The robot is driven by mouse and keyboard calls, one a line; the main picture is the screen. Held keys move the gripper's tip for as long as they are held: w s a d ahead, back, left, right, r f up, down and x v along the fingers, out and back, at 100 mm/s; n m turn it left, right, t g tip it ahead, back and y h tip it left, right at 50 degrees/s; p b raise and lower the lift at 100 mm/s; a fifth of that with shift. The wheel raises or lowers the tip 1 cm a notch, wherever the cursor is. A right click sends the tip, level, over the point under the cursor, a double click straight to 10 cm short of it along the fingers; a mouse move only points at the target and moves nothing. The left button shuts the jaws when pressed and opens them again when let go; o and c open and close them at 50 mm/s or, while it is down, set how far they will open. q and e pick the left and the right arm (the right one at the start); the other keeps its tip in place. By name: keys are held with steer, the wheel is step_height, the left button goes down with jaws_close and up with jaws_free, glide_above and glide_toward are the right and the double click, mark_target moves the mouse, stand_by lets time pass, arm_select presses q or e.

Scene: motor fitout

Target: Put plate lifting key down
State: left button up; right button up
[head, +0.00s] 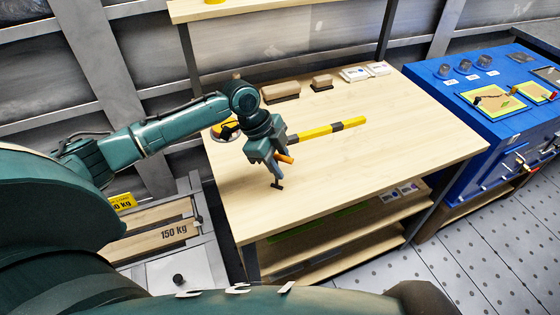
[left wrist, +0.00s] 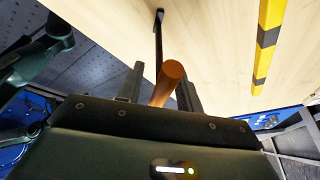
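The plate lifting key has an orange handle (head: 286,158) and a black crosspiece (head: 277,185) at its lower end. My left gripper (head: 275,168) is shut on the key over the wooden tabletop (head: 400,126). In the left wrist view the orange handle (left wrist: 168,82) lies between the two fingers (left wrist: 160,88), and the dark shaft (left wrist: 158,38) runs away from it toward the wood. The key's lower end is close to the tabletop; I cannot tell whether it touches. My right gripper is in neither view.
A yellow and black striped bar (head: 328,130) lies right of the gripper. Brown blocks (head: 281,91) and white boxes (head: 365,72) line the table's back. A blue cabinet (head: 500,125) stands to the right. The tabletop's front right is clear.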

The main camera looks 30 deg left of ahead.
arm_select(q)
steer(key=v, duration=1.2)
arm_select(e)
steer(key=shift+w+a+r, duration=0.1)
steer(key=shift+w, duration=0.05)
